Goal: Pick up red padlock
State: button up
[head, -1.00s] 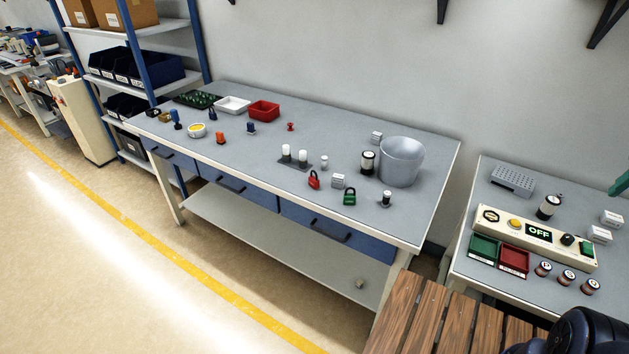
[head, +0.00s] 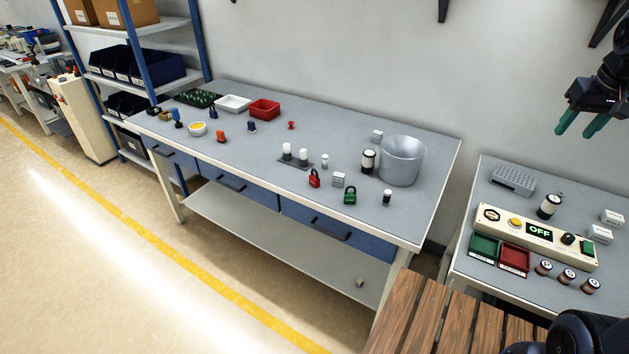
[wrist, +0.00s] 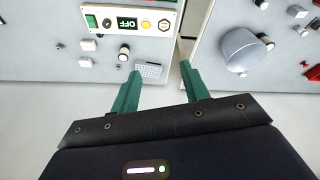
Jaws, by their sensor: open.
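The red padlock (head: 314,179) stands on the grey workbench (head: 240,164) near its front edge, in the head view. A green padlock (head: 350,196) is to its right, with a small white box (head: 338,180) between them. My gripper (head: 578,124) is high at the right of the head view, above the right-hand table and well away from the red padlock. Its two green fingers are apart with nothing between them, as the wrist view (wrist: 160,90) also shows. I cannot make out the red padlock for certain in the wrist view.
A grey bucket (head: 402,160) and a black-and-white cylinder (head: 368,161) stand right of and behind the padlocks. White cylinders (head: 287,151) stand on a dark plate to the left. The right-hand table holds a control panel (head: 535,235). A wooden slatted surface (head: 410,325) is in front.

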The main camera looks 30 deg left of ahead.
jog(key=w+a+f+n, duration=0.1)
jog(key=w+a, duration=0.2)
jog(key=a, duration=0.3)
jog(key=w+a+f+n+g, duration=0.1)
jog(key=w+a, duration=0.2)
jog(key=a, duration=0.3)
jog(key=w+a+f+n, duration=0.1)
jog(key=w+a, duration=0.2)
jog(key=a, duration=0.3)
jog(key=n+g, duration=0.2)
jog(key=n, duration=0.6)
send_over(315, 176)
jog(key=shift+h, duration=0.3)
jog(key=f, duration=2.5)
jog(key=shift+s+a, duration=0.15)
jog(key=shift+a, duration=0.05)
jog(key=shift+s+a+f, duration=0.1)
jog(key=shift+s+f, duration=0.05)
jog(key=shift+f, duration=0.1)
notch_tip(315, 176, down, 5)
jog(key=shift+f, duration=0.15)
jog(key=shift+d+f, duration=0.15)
jog(key=shift+f, duration=1.15)
jog(key=shift+d+f, duration=0.15)
jog(key=shift+f, duration=1.15)
